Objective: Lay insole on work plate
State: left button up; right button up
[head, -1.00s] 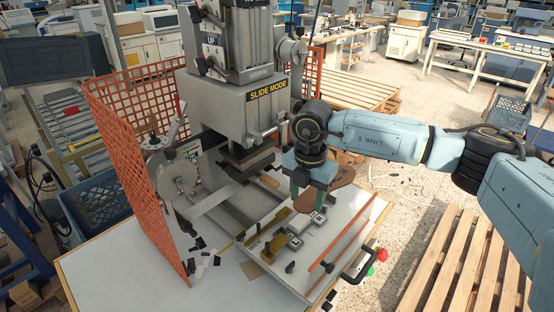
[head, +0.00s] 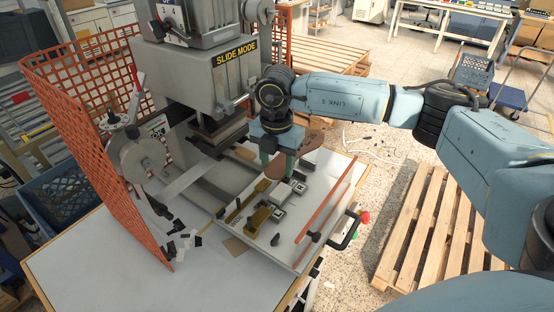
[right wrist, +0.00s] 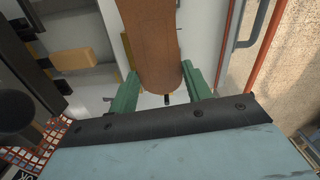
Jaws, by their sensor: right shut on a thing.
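A brown insole (head: 313,136) is in my right gripper (head: 277,164), held above the work plate. It also shows in the right wrist view (right wrist: 153,45), running away between the green fingers of the right gripper (right wrist: 160,82). The fingers sit on either side of its near rounded end. The pale work plate (head: 335,170) lies flat in front of the press, with brass-coloured and grey fixtures (head: 262,215) on it below the gripper. The arm and gripper hide part of the insole and plate. My left gripper is in neither view.
The press head (head: 215,85), marked SLIDE MODE, stands just left of my right gripper. An orange mesh guard (head: 90,120) stands at the left. An orange bar (head: 328,200) and black handle (head: 347,232) edge the plate's right side. Black scraps lie on the table.

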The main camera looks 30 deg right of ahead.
aim_at(276, 196)
notch_tip(276, 196, down, 2)
jog(key=shift+f+b, duration=0.1)
jog(key=shift+b, duration=0.45)
notch_tip(276, 196, down, 3)
jog(key=shift+f+b, duration=0.2)
jog(key=shift+b, duration=1.05)
jog(key=shift+f+b, duration=1.3)
jog(key=shift+f, duration=0.55)
jog(key=shift+f, duration=0.2)
jog(key=o, duration=1.1)
